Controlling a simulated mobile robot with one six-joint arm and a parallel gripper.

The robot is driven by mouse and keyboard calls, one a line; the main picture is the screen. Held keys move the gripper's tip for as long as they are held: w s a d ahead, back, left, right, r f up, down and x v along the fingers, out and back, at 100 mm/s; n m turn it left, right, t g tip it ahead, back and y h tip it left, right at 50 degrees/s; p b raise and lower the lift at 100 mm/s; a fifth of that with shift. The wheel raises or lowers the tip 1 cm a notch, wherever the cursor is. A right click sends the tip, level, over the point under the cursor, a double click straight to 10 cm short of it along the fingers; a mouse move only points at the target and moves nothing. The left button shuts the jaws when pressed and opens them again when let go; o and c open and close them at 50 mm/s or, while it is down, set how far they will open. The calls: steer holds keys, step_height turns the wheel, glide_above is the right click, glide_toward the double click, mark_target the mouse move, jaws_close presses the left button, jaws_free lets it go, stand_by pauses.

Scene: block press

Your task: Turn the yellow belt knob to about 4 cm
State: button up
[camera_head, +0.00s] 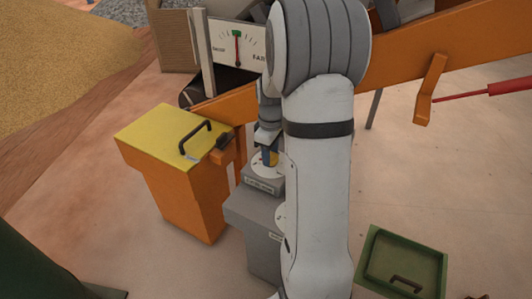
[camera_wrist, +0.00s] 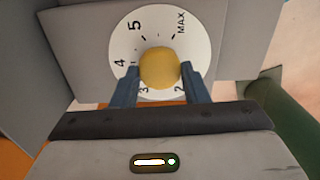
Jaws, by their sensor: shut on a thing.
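The yellow belt knob (camera_wrist: 160,68) sits at the middle of a white round dial (camera_wrist: 199,40) marked 2, 3, 4, 5 and MAX in the wrist view. My gripper (camera_wrist: 160,76) is shut on the knob, with one blue-grey finger on each side of it. I cannot make out a pointer on the knob, so its setting cannot be read. In the head view a little of the yellow knob (camera_head: 273,159) shows under my gripper (camera_head: 268,153), above a grey control box (camera_head: 255,216). My arm hides much of the box.
A gauge (camera_head: 221,46) with a near-upright red needle and green mark stands behind, partly covered by my arm. An orange bin (camera_head: 180,199) with a yellow lid and black handle stands left of the control box. A green handled panel (camera_head: 379,256) lies at right. Orange conveyor beams run behind.

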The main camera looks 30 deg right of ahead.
steer(key=shift+s+d+f, duration=0.1)
steer(key=shift+s+f, duration=0.05)
stand_by(0.3)
steer(key=o, duration=1)
steer(key=shift+c, duration=0.2)
steer(key=shift+r+p, duration=1.35)
steer(key=shift+r, duration=2.65)
